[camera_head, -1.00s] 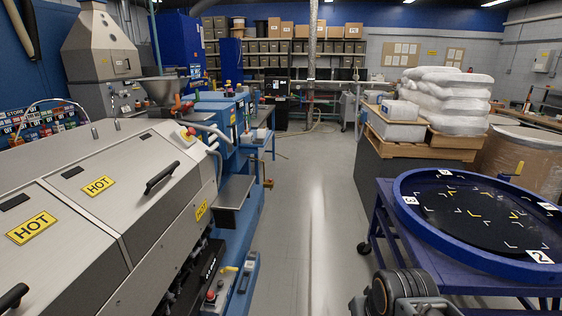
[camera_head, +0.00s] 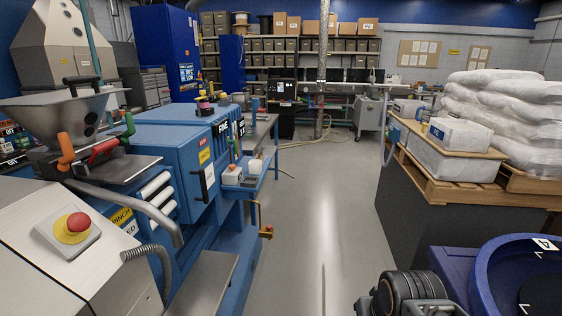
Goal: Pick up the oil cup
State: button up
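I cannot pick out an oil cup with certainty. A small brass-coloured fitting (camera_head: 266,232) sticks out low on the machine's aisle side. Small white items (camera_head: 232,174) sit on the machine's side shelf. A dark ribbed part of my own body shows at the bottom, right of centre. My gripper's fingers are not visible.
The grey floor aisle (camera_head: 305,220) ahead is clear. At right are a dark block with a wooden pallet (camera_head: 480,178), white sacks (camera_head: 510,95) and a blue round rim (camera_head: 485,270). A red stop button (camera_head: 77,222) is near left. Shelves with boxes (camera_head: 280,60) stand at the back.

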aim_at(255, 166)
jog(key=i, duration=2.2)
jog(key=u, duration=1.35)
jog(key=i, duration=0.55)
jog(key=u, duration=0.05)
